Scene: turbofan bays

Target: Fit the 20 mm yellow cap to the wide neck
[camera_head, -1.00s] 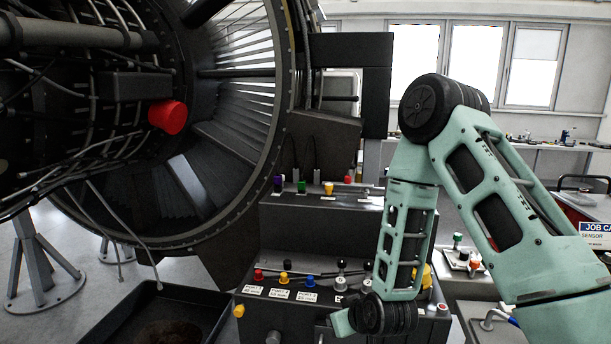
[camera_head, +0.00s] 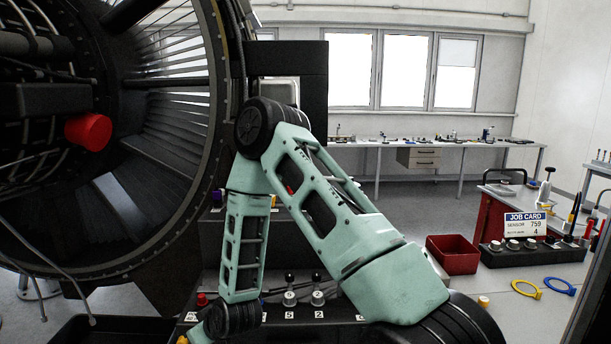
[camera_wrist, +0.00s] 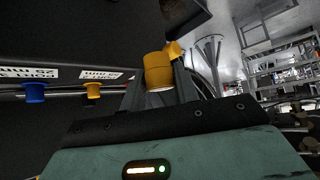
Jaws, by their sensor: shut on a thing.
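In the wrist view my gripper (camera_wrist: 160,88) is shut on a yellow cap (camera_wrist: 158,72), a short cylinder between the two fingers. Another yellow piece (camera_wrist: 174,49) shows just beyond the held cap; I cannot tell whether they touch. A yellow fitting (camera_wrist: 93,90) and a blue fitting (camera_wrist: 34,92) stick out from the dark panel beside white port labels, which appear upside down. I cannot tell which part is the wide neck. In the head view my arm hides the gripper and most of the panel.
The large engine casing (camera_head: 165,195) stands at left with a red cap (camera_head: 88,131) on it. A red bin (camera_head: 452,254), a job card (camera_head: 525,224) and a red cart (camera_head: 500,215) are at right. Open floor lies between these and the back bench (camera_head: 440,142).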

